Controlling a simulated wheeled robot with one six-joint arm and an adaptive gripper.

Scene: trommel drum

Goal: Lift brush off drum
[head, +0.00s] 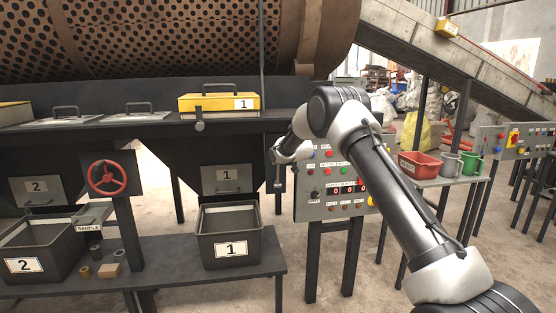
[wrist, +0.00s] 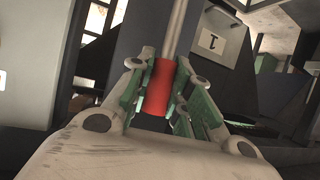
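The perforated rusty drum (head: 150,38) fills the top of the head view. No brush can be made out on it. A thin upright rod (head: 262,50) runs down in front of the drum's right part. In the wrist view, a pale rod (wrist: 174,30) ends in a red cylindrical grip (wrist: 159,85). My gripper (wrist: 159,80) has its fingers on both sides of this grip, and they appear closed against it. In the head view my gripper (head: 281,178) is small, beside the dark chute 1; the red grip is hidden there.
A yellow lid marked 1 (head: 218,103) sits above chute 1. Bin 1 (head: 230,238) and bin 2 (head: 38,250) stand on the low shelf. A red handwheel (head: 108,178) is at left. A button panel (head: 335,185) stands close behind my arm. Open floor lies at front right.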

